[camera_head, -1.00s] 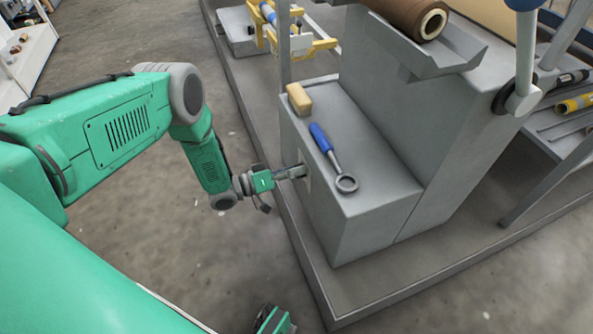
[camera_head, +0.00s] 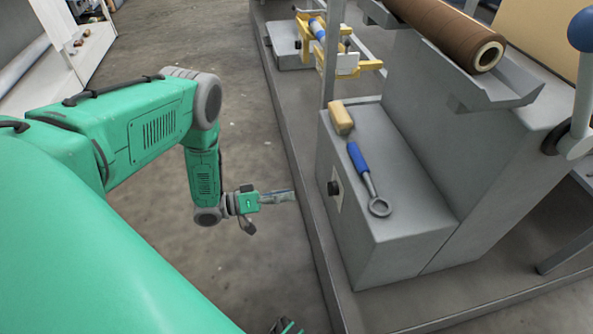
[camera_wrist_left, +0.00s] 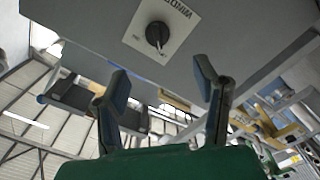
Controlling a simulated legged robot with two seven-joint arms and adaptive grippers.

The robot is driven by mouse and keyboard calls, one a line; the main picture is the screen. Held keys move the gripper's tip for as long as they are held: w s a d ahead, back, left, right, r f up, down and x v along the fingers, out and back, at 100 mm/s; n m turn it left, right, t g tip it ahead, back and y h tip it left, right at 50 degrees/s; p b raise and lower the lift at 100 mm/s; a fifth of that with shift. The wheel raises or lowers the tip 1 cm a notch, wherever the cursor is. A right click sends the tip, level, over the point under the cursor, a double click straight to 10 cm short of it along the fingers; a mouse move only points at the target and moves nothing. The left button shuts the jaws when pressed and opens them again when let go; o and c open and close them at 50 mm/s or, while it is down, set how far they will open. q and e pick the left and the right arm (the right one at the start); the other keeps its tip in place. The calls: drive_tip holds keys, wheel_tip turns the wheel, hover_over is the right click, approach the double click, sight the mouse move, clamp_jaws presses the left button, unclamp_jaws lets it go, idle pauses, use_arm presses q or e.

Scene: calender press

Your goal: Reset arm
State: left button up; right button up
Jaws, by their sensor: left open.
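My left gripper (camera_head: 278,197) is open and empty, a short way left of the grey machine box (camera_head: 400,255) in the head view. A black round knob (camera_head: 333,188) on a pale label plate sits on the box's side face, facing the gripper. A gap separates the fingers from the knob. In the left wrist view the two fingers (camera_wrist_left: 162,82) stand apart, and the knob (camera_wrist_left: 157,35) shows beyond them on its white plate. The plate's lettering is upside down and partly cut off. A small dark and green part, possibly my right gripper (camera_head: 286,326), barely shows at the bottom edge.
A blue-handled ring tool (camera_head: 367,178) and a tan block (camera_head: 340,117) lie on the box. A brown roll (camera_head: 450,32) rests above in a grey trough. A yellow frame (camera_head: 342,62) stands at the back. Open floor (camera_head: 265,255) lies left of the platform edge.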

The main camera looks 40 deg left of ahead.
idle(0.5)
use_arm(q)
drive_tip(key=s+d+f+g+y, duration=0.3)
drive_tip(key=d+g+y, duration=0.25)
drive_tip(key=d, duration=0.35)
drive_tip(key=s+a+r+m+g+y, duration=0.1)
drive_tip(key=s+r+g+y, duration=0.2)
drive_tip(key=s, duration=0.8)
drive_tip(key=s+a+r+g+y, duration=0.1)
drive_tip(key=s+g+y, duration=0.3)
drive_tip(key=s, duration=0.6)
wheel_tip(320, 180, up, 18)
drive_tip(key=p, duration=1.8)
drive_tip(key=shift+a+h, duration=0.25)
drive_tip(key=shift+h, duration=0.1)
